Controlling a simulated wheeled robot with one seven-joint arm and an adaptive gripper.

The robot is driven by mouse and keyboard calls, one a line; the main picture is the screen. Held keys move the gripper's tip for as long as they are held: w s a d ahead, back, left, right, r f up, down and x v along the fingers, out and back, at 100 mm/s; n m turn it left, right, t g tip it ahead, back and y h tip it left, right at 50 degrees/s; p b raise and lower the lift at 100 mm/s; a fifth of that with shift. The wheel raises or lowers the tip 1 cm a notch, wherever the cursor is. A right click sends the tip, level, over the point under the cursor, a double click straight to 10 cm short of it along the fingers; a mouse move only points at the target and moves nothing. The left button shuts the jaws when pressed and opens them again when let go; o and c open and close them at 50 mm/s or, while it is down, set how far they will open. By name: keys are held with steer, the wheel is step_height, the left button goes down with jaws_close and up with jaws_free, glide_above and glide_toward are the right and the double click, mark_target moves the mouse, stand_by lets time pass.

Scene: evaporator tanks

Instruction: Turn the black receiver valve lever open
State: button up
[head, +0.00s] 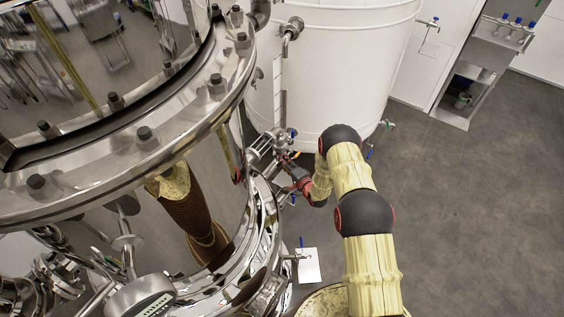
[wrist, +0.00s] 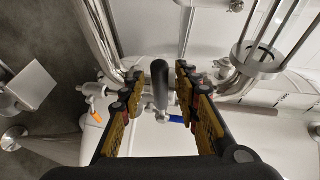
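The black valve lever (wrist: 160,82) stands upright in the middle of the wrist view, on a metal valve stem. My gripper (wrist: 159,73) is open, with one finger to the left of the lever and one to the right. A gap shows between the lever and each finger, and the lever lies between the fingers in the picture. How deep it reaches between them I cannot tell. In the head view my gripper (head: 284,162) is small and partly hidden beside the steel vessel's fittings; the lever cannot be made out there.
A large polished steel vessel (head: 110,180) with a bolted flange fills the left of the head view. A white tank (head: 345,70) stands behind my gripper. Steel pipes, a rod cage (wrist: 258,63) and a blue handle (wrist: 176,119) crowd the valve. Open floor (head: 480,210) lies right.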

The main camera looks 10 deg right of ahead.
steer(key=shift+c, duration=1.2)
jaws_close()
